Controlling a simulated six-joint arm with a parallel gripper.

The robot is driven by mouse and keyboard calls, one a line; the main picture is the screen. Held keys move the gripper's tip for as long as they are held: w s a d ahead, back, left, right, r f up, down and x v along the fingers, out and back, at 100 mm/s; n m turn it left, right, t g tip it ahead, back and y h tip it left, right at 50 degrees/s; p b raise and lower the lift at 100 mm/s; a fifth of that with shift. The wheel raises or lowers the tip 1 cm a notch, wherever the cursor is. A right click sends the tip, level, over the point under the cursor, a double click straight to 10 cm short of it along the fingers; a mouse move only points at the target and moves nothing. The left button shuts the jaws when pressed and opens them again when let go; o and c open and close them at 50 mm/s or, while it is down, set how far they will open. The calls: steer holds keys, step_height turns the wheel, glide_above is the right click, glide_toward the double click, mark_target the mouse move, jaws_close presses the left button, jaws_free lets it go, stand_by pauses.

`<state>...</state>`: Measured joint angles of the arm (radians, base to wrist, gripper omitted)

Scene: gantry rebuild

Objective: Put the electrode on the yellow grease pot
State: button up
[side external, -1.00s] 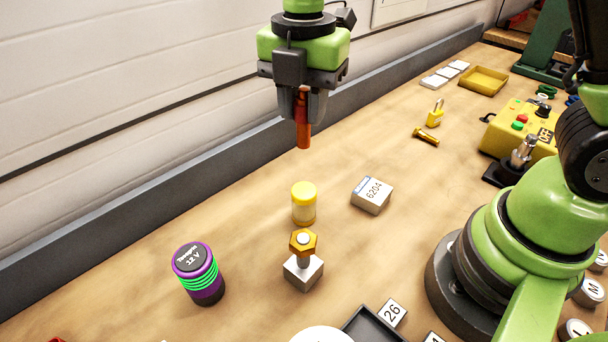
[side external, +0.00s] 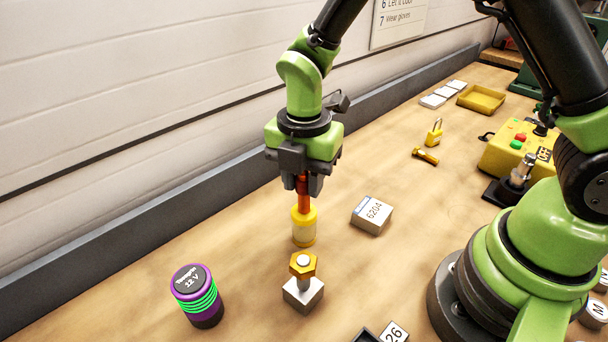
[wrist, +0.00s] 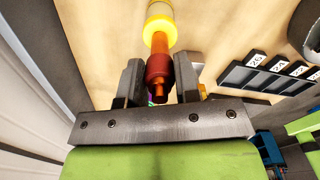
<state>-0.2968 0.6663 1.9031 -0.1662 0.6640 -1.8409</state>
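The electrode (side external: 304,198) is an orange-red rod, held upright between the fingers of my gripper (side external: 302,190). The wrist view shows it (wrist: 158,68) with a finger close on each side. The yellow grease pot (side external: 304,232) is a short jar with a yellow lid, upright on the bench directly below. The electrode's lower end meets the middle of the lid in both views. I cannot tell whether it bears its weight there. The lid also shows in the wrist view (wrist: 160,31). My gripper appears shut on the electrode's upper part.
A yellow nut on a bolt in a metal block (side external: 303,288) stands just in front of the pot. A 6204 box (side external: 372,214) is to the right, a purple 12 V cylinder (side external: 198,296) front left. A grey rail (side external: 130,246) runs behind. The bench left of the pot is clear.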

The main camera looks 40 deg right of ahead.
steer(key=o, duration=0.4)
steer(key=shift+c, duration=0.2)
step_height(320, 180, up, 11)
steer(key=shift+r, duration=0.1)
steer(key=s+d+r+m+t+y, duration=0.1)
steer(key=s+d+r+m+t, duration=0.2)
steer(key=s+m, duration=0.4)
steer(key=s+d+r+m+t+y, duration=0.1)
steer(key=s+d+r+m+t, duration=0.2)
steer(key=s+m, duration=0.5)
steer(key=shift+d+r+m+t, duration=0.2)
steer(key=shift+r+m+t, duration=0.75)
steer(key=shift+m, duration=4.85)
